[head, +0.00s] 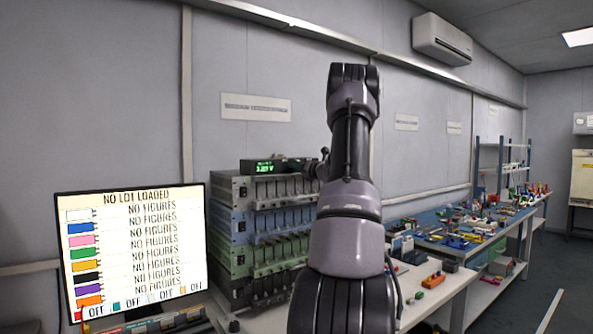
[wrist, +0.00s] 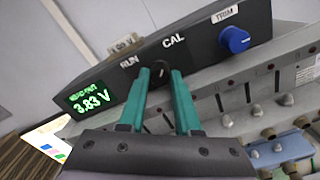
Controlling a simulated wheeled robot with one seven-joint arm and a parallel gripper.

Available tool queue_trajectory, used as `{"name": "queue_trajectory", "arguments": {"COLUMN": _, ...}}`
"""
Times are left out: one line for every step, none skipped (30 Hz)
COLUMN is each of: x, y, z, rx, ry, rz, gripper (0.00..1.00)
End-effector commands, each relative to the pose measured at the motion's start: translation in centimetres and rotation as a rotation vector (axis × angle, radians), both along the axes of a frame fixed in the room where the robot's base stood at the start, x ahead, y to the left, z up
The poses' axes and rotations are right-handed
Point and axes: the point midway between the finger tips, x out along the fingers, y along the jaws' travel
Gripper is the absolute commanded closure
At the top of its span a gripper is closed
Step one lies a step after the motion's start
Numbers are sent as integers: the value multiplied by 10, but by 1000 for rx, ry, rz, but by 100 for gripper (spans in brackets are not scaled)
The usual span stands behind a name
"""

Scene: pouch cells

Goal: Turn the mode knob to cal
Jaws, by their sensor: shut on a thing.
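The mode knob (wrist: 162,69) is a small dark knob with a pale mark, on the front of a dark meter box (wrist: 205,45). The label RUN stands to its left and CAL just above it to the right; I cannot tell surely which one the mark points at. My gripper (wrist: 160,75) has green fingers, one on each side of the knob, and is shut on it. The green display (wrist: 90,97) reads 3.83 V. In the head view the meter box (head: 262,166) sits on top of the rack, and my arm hides the knob.
A blue TRIM knob (wrist: 235,40) sits right of the mode knob on the same panel. Below is a rack (head: 244,225) with rows of cell slots. A monitor (head: 135,250) reading NO LOT LOADED stands left. A cluttered bench (head: 440,235) runs right.

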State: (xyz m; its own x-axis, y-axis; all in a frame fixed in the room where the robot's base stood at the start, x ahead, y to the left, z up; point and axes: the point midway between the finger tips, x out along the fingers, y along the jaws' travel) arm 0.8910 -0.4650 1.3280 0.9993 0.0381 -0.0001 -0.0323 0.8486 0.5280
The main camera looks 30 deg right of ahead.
Motion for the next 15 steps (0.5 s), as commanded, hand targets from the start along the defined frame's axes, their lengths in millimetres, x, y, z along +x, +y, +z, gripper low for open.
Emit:
{"name": "queue_trajectory", "arguments": {"x": 0, "y": -1, "z": 0, "rx": 1, "ry": 0, "rz": -1, "gripper": 100}}
{"name": "queue_trajectory", "arguments": {"x": 0, "y": -1, "z": 0, "rx": 1, "ry": 0, "rz": -1, "gripper": 100}}
{"name": "queue_trajectory", "arguments": {"x": 0, "y": -1, "z": 0, "rx": 1, "ry": 0, "rz": -1, "gripper": 100}}
{"name": "queue_trajectory", "arguments": {"x": 0, "y": -1, "z": 0, "rx": 0, "ry": 0, "rz": -1, "gripper": 100}}
{"name": "queue_trajectory", "arguments": {"x": 0, "y": -1, "z": 0, "rx": 0, "ry": 0, "rz": -1, "gripper": 64}}
{"name": "queue_trajectory", "arguments": {"x": 0, "y": -1, "z": 0, "rx": 0, "ry": 0, "rz": -1, "gripper": 49}}
{"name": "queue_trajectory", "arguments": {"x": 0, "y": -1, "z": 0, "rx": 0, "ry": 0, "rz": -1, "gripper": 38}}
{"name": "queue_trajectory", "arguments": {"x": 0, "y": -1, "z": 0, "rx": 0, "ry": 0, "rz": -1, "gripper": 38}}
{"name": "queue_trajectory", "arguments": {"x": 0, "y": -1, "z": 0, "rx": 0, "ry": 0, "rz": -1, "gripper": 38}}
{"name": "queue_trajectory", "arguments": {"x": 0, "y": -1, "z": 0, "rx": 0, "ry": 0, "rz": -1, "gripper": 38}}
{"name": "queue_trajectory", "arguments": {"x": 0, "y": -1, "z": 0, "rx": 0, "ry": 0, "rz": -1, "gripper": 38}}
{"name": "queue_trajectory", "arguments": {"x": 0, "y": -1, "z": 0, "rx": 0, "ry": 1, "rz": -1, "gripper": 38}}
{"name": "queue_trajectory", "arguments": {"x": 0, "y": -1, "z": 0, "rx": 0, "ry": 1, "rz": -1, "gripper": 38}}
{"name": "queue_trajectory", "arguments": {"x": 0, "y": -1, "z": -1, "rx": 0, "ry": 1, "rz": -1, "gripper": 38}}
{"name": "queue_trajectory", "arguments": {"x": 0, "y": -1, "z": -1, "rx": 0, "ry": 1, "rz": -1, "gripper": 38}}
